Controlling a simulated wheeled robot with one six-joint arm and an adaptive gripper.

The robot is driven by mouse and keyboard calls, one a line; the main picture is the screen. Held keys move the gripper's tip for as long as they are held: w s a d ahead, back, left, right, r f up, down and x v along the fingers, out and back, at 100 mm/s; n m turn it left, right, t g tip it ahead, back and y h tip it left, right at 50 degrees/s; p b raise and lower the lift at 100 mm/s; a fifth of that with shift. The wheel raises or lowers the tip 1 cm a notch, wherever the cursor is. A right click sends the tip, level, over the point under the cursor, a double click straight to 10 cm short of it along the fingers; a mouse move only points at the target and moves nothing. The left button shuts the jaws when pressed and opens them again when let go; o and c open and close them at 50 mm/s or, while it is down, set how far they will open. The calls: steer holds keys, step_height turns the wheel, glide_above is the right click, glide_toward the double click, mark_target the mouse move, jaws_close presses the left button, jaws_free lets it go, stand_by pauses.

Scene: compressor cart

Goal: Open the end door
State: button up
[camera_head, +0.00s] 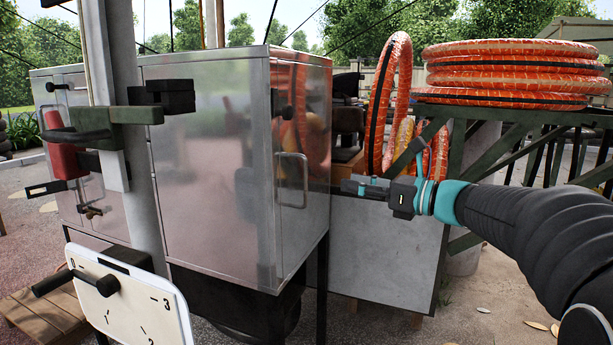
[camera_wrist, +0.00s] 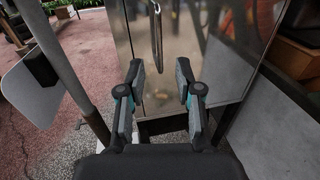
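The end door (camera_head: 291,222) is the narrow metal panel on the right end of the grey cabinet (camera_head: 205,170). It looks shut. Its handle (camera_head: 305,182) is an upright metal loop, and it also shows in the wrist view (camera_wrist: 158,35).
A grey post (camera_head: 130,130) with dark clamps stands in front of the cabinet, and a white dial plate (camera_head: 130,305) is below. Orange hose coils (camera_head: 510,75) lie on a green frame (camera_head: 480,150) at right. A grey panel (camera_head: 390,255) stands behind my gripper.

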mark_target(306, 174)
steer(key=x, duration=1.2)
steer(key=shift+w+a, duration=0.1)
steer(key=shift+a, duration=0.2)
jaws_close()
